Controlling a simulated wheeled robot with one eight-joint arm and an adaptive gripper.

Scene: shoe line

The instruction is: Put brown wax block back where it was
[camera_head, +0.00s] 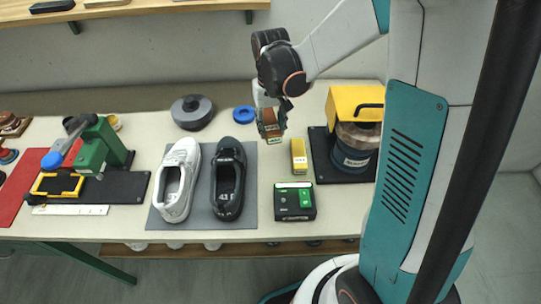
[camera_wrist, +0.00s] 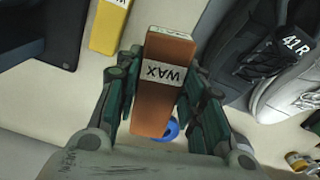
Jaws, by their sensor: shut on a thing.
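The brown wax block (camera_wrist: 166,85) has a white label reading WAX. My gripper (camera_wrist: 158,85) is shut on it, with a finger on each side, in the wrist view. In the head view my gripper (camera_head: 270,128) hangs above the table, right of the black shoe, and the block (camera_head: 271,122) shows partly between the fingers. The block appears held above the tabletop, its lower part in view. Another block, yellow (camera_head: 299,155), lies on the table to the right of my gripper; it also shows in the wrist view (camera_wrist: 109,24).
A white shoe (camera_head: 178,182) and a black shoe (camera_head: 229,182) stand on a grey mat (camera_head: 251,205). A black box with green (camera_head: 294,203) is in front of the yellow block. A yellow-topped machine (camera_head: 354,130) stands right. A blue ring (camera_head: 243,114) and a dark round tin (camera_head: 192,112) lie behind.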

